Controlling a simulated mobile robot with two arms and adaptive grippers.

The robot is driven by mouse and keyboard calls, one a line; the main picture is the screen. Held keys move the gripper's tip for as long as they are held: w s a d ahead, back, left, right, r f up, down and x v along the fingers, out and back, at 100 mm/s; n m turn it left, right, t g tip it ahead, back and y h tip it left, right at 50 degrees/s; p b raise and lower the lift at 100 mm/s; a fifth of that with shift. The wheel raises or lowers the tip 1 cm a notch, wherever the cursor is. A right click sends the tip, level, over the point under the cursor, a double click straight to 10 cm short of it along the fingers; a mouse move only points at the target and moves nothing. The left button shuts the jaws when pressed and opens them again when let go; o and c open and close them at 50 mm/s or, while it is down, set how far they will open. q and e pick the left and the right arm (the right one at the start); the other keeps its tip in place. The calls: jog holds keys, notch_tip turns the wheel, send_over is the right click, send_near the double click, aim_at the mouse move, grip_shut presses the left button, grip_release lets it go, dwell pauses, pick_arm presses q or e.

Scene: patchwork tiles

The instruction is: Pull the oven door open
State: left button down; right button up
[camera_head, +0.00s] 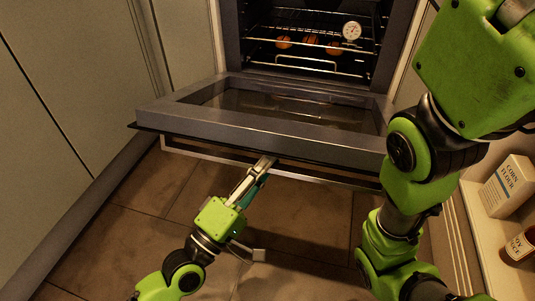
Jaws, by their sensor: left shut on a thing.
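The oven door (285,125) is swung down and lies wide open, near level, in front of the lit oven cavity (305,35). Its glass panel faces up. The long metal handle (325,179) runs along the door's outer front edge. My left gripper (265,164) reaches up from the bottom of the view and is shut on the handle near its middle. The fingertips are partly hidden by the door edge and the handle. My right arm fills the right side of the view, and its gripper does not show.
Inside the oven are wire racks (305,64), several round orange-brown items (310,40) and a white dial thermometer (351,31). Cabinet fronts (60,70) stand at the left. A corn flour box (507,186) and a bottle (520,246) stand on a shelf at the right. Tiled floor (300,225) below is clear.

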pick_arm(q)
jog(key=shift+s+f, duration=0.1)
jog(key=shift+f, duration=0.6)
jog(key=shift+r, duration=0.1)
jog(key=c, duration=1.8)
grip_release()
jog(key=shift+c, duration=0.2)
jog(key=shift+a, duration=0.1)
